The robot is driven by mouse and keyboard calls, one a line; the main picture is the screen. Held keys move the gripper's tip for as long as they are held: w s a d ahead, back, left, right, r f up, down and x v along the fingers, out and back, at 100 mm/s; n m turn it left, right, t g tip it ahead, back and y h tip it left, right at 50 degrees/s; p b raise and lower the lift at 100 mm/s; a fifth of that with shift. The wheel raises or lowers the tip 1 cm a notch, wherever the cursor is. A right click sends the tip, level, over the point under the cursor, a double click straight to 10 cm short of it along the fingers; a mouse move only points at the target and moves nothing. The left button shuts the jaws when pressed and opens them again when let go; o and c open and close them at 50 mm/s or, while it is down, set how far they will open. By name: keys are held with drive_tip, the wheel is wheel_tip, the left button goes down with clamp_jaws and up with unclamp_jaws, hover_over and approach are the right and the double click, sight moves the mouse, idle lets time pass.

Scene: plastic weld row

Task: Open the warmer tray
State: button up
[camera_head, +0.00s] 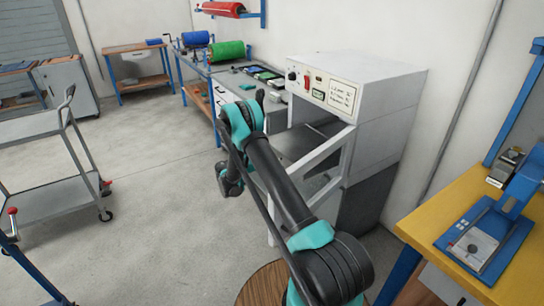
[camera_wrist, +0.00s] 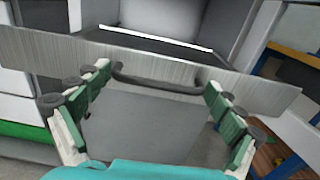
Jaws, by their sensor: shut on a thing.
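The warmer (camera_head: 385,105) is a pale grey cabinet with a control panel on its upper front, right of centre in the head view. Its opening below the panel is dark inside. In the wrist view the tray's brushed metal front (camera_wrist: 265,88) runs across the picture, slightly tilted, with a dark bar handle (camera_wrist: 155,83) on it. My gripper (camera_wrist: 158,80) has one finger at each end of this handle and is shut on it. A dark cavity with a bright edge shows behind the front. In the head view my arm hides the fingers and handle.
A yellow-topped bench (camera_head: 425,225) with a blue press stands at the right. A grey trolley (camera_head: 50,190) is at the left. A bench with green and blue rolls (camera_head: 228,52) runs along the back wall. The floor left of the warmer is clear.

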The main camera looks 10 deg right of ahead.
drive_tip(key=o, duration=1.3)
drive_tip(key=shift+o, duration=0.2)
drive_tip(key=v, duration=1.2)
drive_tip(key=shift+a, duration=0.1)
